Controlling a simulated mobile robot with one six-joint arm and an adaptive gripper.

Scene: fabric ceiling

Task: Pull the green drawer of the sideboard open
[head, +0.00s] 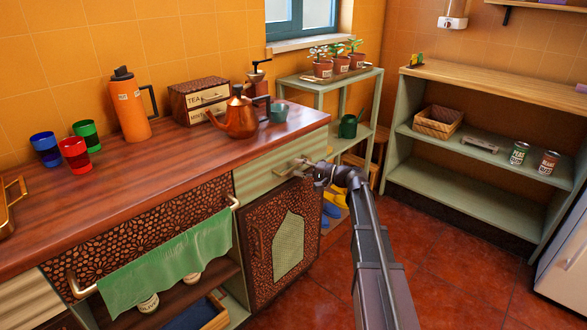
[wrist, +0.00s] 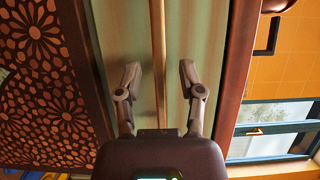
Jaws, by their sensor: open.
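The green drawer (head: 256,180) is at the top right of the sideboard, under the wooden worktop; its pale green front looks flush with the sideboard. Its bar handle (head: 291,166) sticks out from the front. In the wrist view the handle (wrist: 158,45) runs up the middle, in front of the green drawer front (wrist: 118,30). My gripper (head: 314,170) is at the handle, coming from the right. In the wrist view my gripper (wrist: 158,70) is open, one finger on each side of the bar, with gaps between fingers and bar. The handle's far end is partly hidden by my gripper.
Below the drawer is a patterned door (head: 257,240). A green cloth (head: 170,262) hangs left. Red tiled floor (head: 460,275) is clear at right.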

